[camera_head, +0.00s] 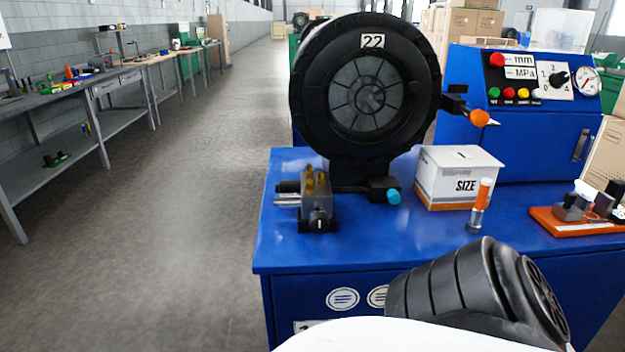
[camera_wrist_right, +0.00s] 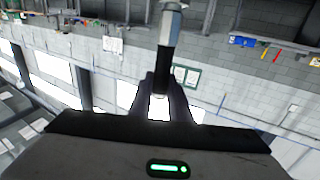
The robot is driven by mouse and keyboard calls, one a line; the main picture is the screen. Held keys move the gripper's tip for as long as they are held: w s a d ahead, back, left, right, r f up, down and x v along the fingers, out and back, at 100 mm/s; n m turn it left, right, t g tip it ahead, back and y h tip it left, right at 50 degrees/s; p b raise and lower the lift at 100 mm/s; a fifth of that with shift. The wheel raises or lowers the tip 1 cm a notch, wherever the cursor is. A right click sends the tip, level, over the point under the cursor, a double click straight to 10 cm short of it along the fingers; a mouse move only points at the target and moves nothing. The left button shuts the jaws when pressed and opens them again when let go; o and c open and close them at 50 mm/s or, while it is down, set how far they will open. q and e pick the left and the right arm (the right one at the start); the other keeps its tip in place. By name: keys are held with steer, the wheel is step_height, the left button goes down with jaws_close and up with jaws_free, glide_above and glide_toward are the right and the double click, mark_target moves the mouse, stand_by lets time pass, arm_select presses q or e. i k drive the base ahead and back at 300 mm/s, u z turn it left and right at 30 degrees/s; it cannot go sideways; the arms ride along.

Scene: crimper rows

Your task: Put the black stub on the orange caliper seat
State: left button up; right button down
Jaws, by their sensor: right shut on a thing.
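The black stub (camera_wrist_right: 165,60) has a dark sleeve and a silver metal hex end, and it shows in the right wrist view. My right gripper (camera_wrist_right: 160,88) is shut on the dark sleeve, with the metal end pointing away from the fingers. In the head view neither the held stub nor the right gripper shows. The orange caliper seat (camera_head: 570,228) is a flat orange base at the right edge of the blue bench, with dark grey metal parts on it; its right end is cut off. My left gripper is not in view.
A stub with an orange sleeve (camera_head: 484,192) stands upright on the blue bench (camera_head: 415,240), left of the orange seat. A white SIZE box (camera_head: 458,180) stands behind it. The black crimper (camera_head: 365,85) and a valve block (camera_head: 318,200) occupy the bench's left part.

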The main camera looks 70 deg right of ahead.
mark_target(589, 214)
steer(key=k, duration=0.85)
steer(key=z, duration=2.35)
